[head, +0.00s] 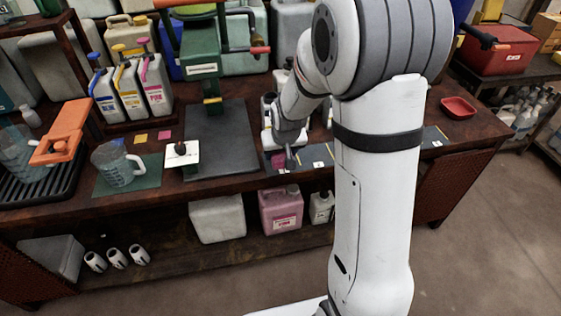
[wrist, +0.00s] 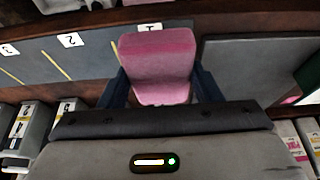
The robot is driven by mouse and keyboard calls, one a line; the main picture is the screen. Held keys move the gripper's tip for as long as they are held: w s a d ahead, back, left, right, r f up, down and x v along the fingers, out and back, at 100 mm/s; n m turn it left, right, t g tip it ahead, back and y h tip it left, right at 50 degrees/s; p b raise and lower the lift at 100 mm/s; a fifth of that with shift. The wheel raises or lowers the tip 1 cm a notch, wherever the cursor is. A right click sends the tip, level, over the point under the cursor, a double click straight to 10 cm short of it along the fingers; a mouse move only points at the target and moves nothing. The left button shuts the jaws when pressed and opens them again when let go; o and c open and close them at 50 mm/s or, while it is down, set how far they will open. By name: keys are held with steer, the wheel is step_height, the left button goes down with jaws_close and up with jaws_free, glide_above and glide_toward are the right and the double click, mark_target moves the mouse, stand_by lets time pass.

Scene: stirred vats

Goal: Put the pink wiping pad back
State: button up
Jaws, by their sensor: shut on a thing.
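The pink wiping pad (wrist: 158,58) is a rounded block between the two dark fingers of my gripper (wrist: 160,92), which is shut on it. In the head view the pad (head: 278,161) shows as a small pink patch beside my gripper (head: 285,158), low at the bench's front. A dark grey strip with numbered white labels (wrist: 35,60) lies under and beside the pad; the pad is at the place labelled 1. Whether the pad touches the strip I cannot tell. My arm hides part of the strip in the head view.
A dark flat plate (wrist: 245,70) lies right of the pad in the wrist view. In the head view a green press (head: 200,55) stands left of my gripper. A measuring jug (head: 115,165) stands further left; a red tray (head: 459,107) lies at the right.

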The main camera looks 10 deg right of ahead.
mark_target(278, 156)
steer(key=w+r+b, duration=0.1)
steer(key=r+b, duration=0.1)
steer(key=w+r+b, duration=0.2)
steer(key=shift+w, duration=0.15)
step_height(278, 156, down, 9)
steer(key=shift+r+b, duration=0.1)
steer(key=shift+b, duration=0.9)
steer(key=shift+f, duration=0.25)
steer(key=o, duration=1)
steer(key=shift+r, duration=0.1)
steer(key=shift+o, duration=0.2)
